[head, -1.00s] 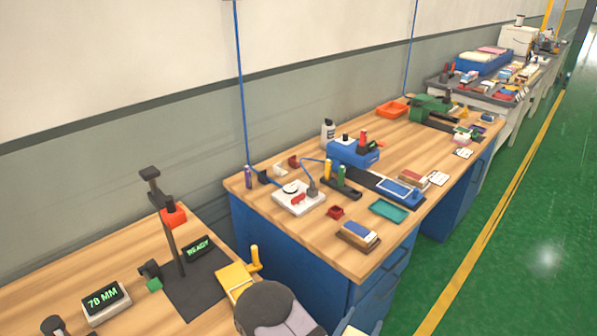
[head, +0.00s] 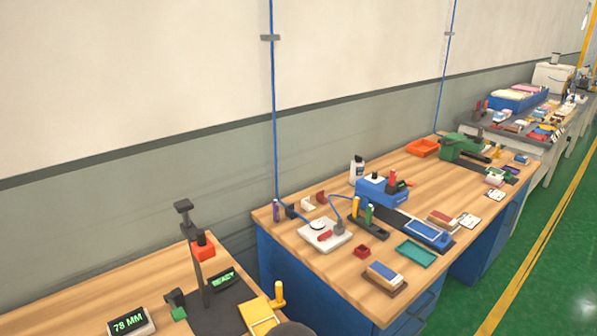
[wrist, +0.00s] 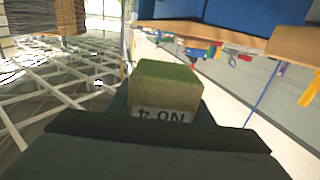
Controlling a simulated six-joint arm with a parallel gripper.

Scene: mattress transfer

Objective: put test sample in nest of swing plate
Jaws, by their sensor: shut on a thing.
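The test sample (wrist: 168,88) is a block with a green top and yellowish sides, carrying a white label that reads "NO 4" upside down. My gripper (wrist: 165,108) is shut on it in the wrist view, and its dark jaws hide the lower part. The yellow swing plate (head: 257,316) lies at the bottom of the head view, with an upright yellow knob (head: 278,294) beside it. The picture edge and a dark rounded part of my arm cut it off, and I cannot make out its nest. The sample does not show in the head view.
A dark stand (head: 193,262) with a red head (head: 203,247) rises behind the plate. A "READY" display (head: 223,280) and a "78 MM" display (head: 130,322) are near it. A second, cluttered bench (head: 345,279) stands to the right. Green floor (head: 520,310) is open at far right.

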